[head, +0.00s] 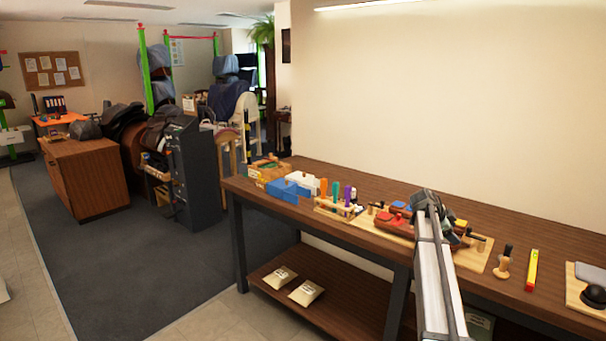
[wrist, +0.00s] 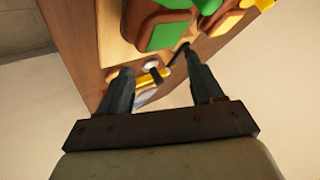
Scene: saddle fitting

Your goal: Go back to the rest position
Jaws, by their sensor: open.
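The fingertips are hard to make out there. In the wrist view, brown pieces with green tops (wrist: 170,33) lie on a light wooden board (wrist: 113,30) beyond the fingers. A yellow item (wrist: 152,77) shows between and beyond the fingers, apparently apart from them.
On the bench stand a blue box (head: 283,190), a rack with coloured handles (head: 337,208), a wooden-handled tool (head: 503,263), a yellow bar (head: 532,270) and a black domed object (head: 594,296). A wall (head: 450,100) rises behind.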

